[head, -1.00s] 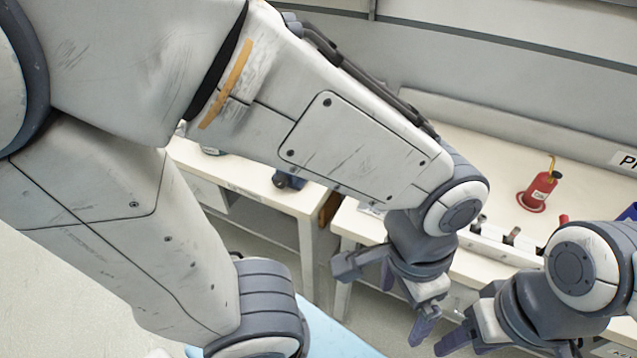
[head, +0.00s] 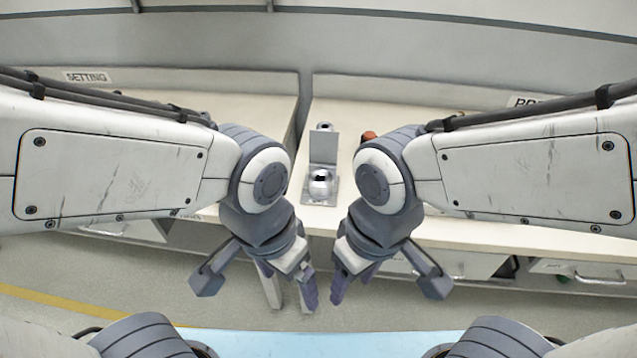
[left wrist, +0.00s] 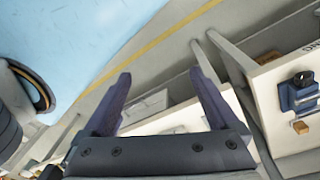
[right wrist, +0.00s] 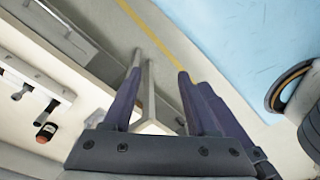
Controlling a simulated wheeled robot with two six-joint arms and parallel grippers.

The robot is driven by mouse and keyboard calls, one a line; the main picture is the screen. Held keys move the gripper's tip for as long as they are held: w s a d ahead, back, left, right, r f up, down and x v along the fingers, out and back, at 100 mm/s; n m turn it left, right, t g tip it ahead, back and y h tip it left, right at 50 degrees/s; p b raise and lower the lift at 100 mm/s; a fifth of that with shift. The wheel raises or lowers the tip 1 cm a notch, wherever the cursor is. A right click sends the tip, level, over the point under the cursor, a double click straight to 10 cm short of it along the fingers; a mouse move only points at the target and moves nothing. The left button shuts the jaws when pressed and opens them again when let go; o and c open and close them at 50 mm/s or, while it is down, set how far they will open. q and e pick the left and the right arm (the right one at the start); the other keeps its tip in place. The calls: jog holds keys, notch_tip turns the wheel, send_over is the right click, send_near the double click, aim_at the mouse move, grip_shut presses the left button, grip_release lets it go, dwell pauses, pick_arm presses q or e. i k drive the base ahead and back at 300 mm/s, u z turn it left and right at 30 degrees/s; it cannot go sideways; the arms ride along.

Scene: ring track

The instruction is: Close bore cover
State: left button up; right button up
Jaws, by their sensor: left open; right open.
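In the head view, a small grey metal fixture stands on the white bench ahead, between my two arms. Its flat cover (head: 323,147) stands upright at the back, so it is open. In front of the cover, the base (head: 320,186) has a shiny round part, which I take for the bore. My left gripper (head: 304,286) hangs in front of the bench, lower than the fixture and apart from it; it is open and empty. My right gripper (head: 342,286) hangs close beside it, also open and empty. Neither wrist view clearly shows the fixture.
A red item (head: 369,136) is partly hidden behind my right arm. A bench marked SETTING (head: 225,95) lies left, across a narrow gap. The left wrist view shows a blue device (left wrist: 299,92); the right wrist view shows a dark-and-red cylinder (right wrist: 46,132). Drawers line the bench front.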

aim_at(324, 145)
jog(key=z, duration=0.3)
jog(key=k, duration=0.35)
jog(key=u, duration=1.25)
jog(key=i, duration=1.4)
jog(key=z, duration=0.7)
